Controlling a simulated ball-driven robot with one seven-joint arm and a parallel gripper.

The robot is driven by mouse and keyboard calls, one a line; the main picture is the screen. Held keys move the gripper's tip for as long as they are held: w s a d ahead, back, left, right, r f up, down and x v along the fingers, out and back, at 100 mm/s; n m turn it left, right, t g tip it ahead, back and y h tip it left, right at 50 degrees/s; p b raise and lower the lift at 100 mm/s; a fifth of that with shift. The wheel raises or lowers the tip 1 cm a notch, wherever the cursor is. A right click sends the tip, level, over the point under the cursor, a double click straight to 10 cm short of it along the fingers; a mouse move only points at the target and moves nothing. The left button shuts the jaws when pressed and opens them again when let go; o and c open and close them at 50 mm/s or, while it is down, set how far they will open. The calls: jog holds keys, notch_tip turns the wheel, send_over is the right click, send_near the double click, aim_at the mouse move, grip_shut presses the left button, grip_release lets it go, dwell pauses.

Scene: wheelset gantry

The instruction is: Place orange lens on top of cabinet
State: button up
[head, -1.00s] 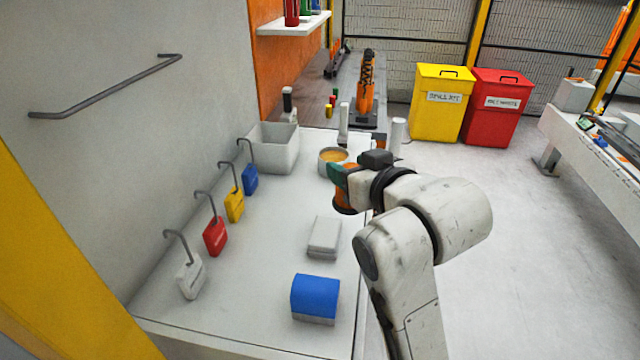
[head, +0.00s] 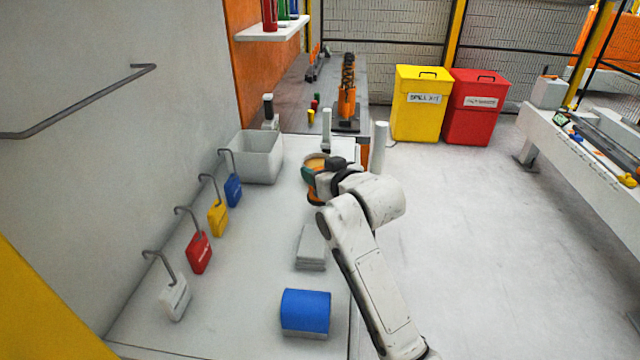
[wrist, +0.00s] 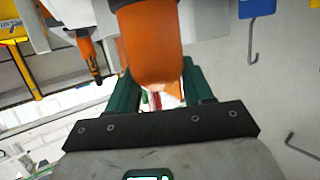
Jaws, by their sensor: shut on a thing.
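The orange lens (wrist: 150,45) is a smooth orange cylinder between the green fingers of my gripper (wrist: 160,88) in the wrist view. The gripper is shut on it. In the head view my gripper (head: 311,181) is over the right side of a white worktop (head: 235,285), which looks like the cabinet's top. A bit of the lens (head: 314,199) shows just below the fingers. My arm and gripper hide part of it, and I cannot tell whether it touches the surface.
A white bin (head: 255,158), a grey block (head: 310,248), a blue-topped block (head: 305,312) and several hanging padlock-shaped tags, including a red one (head: 198,252), are around. The worktop's middle is clear.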

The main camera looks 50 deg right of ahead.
jog(key=shift+w+d+f, duration=0.15)
jog(key=shift+d+f, duration=0.05)
jog(key=shift+f, duration=1.7)
jog(key=shift+f, duration=0.15)
jog(key=o, duration=1.1)
jog(key=shift+r, duration=0.2)
jog(key=v, duration=1.2)
